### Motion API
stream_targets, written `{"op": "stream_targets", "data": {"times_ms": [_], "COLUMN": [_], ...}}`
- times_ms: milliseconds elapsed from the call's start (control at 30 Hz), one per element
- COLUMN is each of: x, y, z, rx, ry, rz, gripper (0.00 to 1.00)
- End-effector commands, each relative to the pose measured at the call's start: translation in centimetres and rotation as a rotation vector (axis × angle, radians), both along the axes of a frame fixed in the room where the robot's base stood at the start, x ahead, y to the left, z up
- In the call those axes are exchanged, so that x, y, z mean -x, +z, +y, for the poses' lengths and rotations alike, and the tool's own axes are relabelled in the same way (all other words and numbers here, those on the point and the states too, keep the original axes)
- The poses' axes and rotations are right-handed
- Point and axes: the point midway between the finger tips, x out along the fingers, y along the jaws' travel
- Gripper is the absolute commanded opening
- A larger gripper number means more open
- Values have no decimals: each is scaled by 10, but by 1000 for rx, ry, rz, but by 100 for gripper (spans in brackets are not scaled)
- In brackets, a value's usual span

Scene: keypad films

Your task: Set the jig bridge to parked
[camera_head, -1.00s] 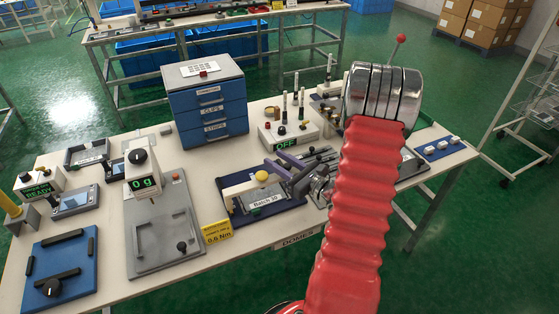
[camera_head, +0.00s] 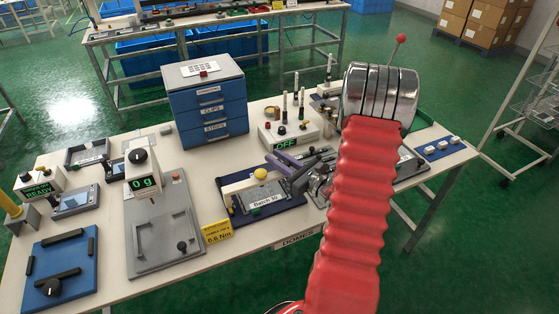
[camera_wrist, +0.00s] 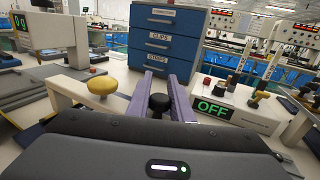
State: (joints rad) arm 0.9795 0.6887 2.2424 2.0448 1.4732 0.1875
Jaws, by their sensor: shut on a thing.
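The jig (camera_head: 245,208) is a dark blue base with a "Batch 30" label (camera_head: 266,200), at the middle of the table in the head view. The jig bridge is a cream bar (camera_head: 238,184) across it, with a yellow knob (camera_head: 261,174) on top; the yellow knob also shows in the wrist view (camera_wrist: 101,85). My gripper (camera_wrist: 161,92) is at the bridge's right part. Its two purple fingers are shut on a black knob (camera_wrist: 159,104). How this knob joins the bridge is hidden by my gripper body.
Behind the jig stand a blue drawer cabinet (camera_head: 206,100) and a box reading "OFF" (camera_head: 288,138). A yellow torque card (camera_head: 216,231) is at the jig's front left. A grey scale unit (camera_head: 165,240) stands to the left.

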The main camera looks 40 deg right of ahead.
Motion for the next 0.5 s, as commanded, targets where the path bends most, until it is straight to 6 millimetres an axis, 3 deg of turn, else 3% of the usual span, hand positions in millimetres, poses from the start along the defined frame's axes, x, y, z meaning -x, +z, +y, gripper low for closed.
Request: {"op": "stream_targets", "data": {"times_ms": [500], "x": [-90], "y": [-1], "z": [-27], "rx": [1], "ry": [-2], "rz": [1], "gripper": [0]}}
